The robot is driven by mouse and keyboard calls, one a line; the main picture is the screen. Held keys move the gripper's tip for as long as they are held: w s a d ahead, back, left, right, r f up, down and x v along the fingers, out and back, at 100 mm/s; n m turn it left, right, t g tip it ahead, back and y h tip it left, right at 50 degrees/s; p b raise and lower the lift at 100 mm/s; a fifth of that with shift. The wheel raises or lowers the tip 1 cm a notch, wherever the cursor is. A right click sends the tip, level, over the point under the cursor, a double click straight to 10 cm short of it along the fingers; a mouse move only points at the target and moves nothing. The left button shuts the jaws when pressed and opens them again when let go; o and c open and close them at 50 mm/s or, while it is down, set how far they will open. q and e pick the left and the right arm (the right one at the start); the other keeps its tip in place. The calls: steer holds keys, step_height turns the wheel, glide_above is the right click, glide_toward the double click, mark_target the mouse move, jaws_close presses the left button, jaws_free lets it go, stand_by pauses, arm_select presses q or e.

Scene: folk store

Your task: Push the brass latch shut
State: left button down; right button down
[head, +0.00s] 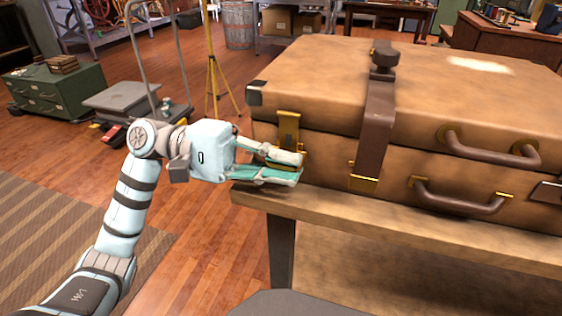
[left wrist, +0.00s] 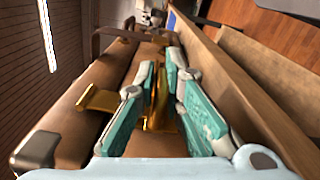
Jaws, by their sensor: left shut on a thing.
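A large brown trunk (head: 430,110) lies on a wooden bench with its lid down. A brass latch (head: 288,127) is on its front near the left corner. Its upper plate stands upright on the lid in the head view, and it shows in the left wrist view (left wrist: 99,98) sticking out from the lid. My left gripper (head: 299,168) is at the front of the trunk, just below that plate. Its teal fingers are shut on the latch's lower brass part (left wrist: 159,100), which shows between them in the left wrist view. The fingers partly hide this lower part. My right gripper is in neither view.
A brown strap (head: 376,130) with a brass end crosses the trunk right of the latch. Two handles (head: 490,145) stick out farther right. The wooden bench (head: 330,207) runs below the gripper. Open floor lies left of the bench; a cart (head: 125,100) stands behind.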

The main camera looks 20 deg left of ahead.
arm_select(q)
steer(key=shift+f, duration=0.2)
steer(key=c, duration=1.7)
jaws_free()
steer(key=shift+a+r, duration=0.1)
steer(key=a, duration=1.2)
steer(key=shift+s, duration=0.1)
